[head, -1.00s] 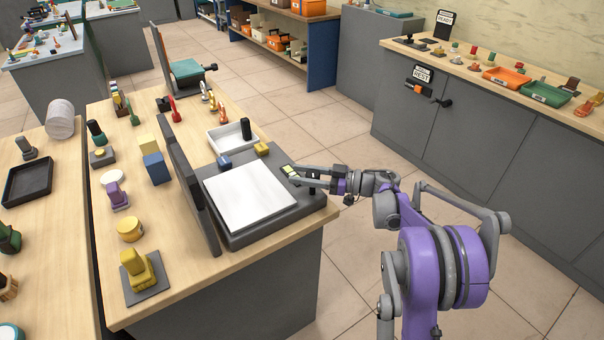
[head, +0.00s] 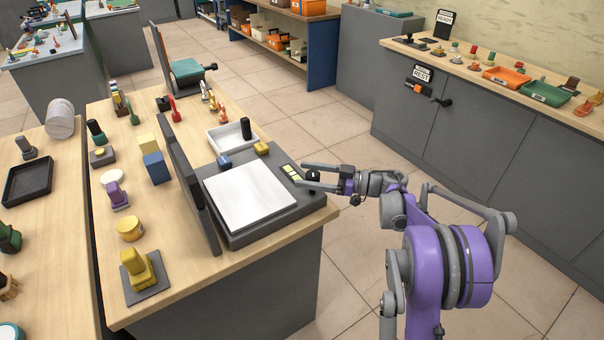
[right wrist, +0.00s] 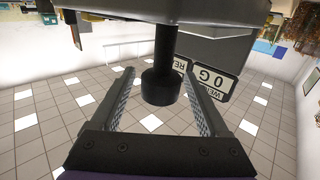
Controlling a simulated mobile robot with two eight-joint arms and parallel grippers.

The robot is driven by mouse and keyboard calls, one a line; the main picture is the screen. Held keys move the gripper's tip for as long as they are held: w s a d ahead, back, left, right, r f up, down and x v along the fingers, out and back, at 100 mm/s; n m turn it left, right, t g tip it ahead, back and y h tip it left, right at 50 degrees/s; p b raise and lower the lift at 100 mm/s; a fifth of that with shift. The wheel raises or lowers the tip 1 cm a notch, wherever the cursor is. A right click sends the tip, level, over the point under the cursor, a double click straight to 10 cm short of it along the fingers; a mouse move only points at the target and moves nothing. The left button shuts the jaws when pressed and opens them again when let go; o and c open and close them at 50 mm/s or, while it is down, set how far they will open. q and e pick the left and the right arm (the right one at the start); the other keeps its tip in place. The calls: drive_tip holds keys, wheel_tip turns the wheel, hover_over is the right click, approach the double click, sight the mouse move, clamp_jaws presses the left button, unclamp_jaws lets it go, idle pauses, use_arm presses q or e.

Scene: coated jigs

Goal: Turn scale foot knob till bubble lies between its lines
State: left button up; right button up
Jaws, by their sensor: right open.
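The scale, a dark grey body (head: 310,197) with a white square pan (head: 250,195), sits at the table's right edge. A green-yellow level vial (head: 291,173) lies on its right side; the bubble and lines are too small to read. A black knob (head: 313,175) stands beside the vial. My right gripper (head: 306,178) is at the scale's right side, its fingers either side of the knob. In the right wrist view a black cylindrical knob (right wrist: 161,86) on a thin stem is between the open fingers (right wrist: 157,74), with gaps on both sides. My left gripper is not in view.
A dark upright panel (head: 188,185) stands left of the scale. A white tray (head: 215,143), a small blue block (head: 224,161) and a yellow block (head: 261,148) are behind it. The floor right of the table is clear.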

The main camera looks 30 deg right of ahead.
drive_tip(key=v, duration=0.9)
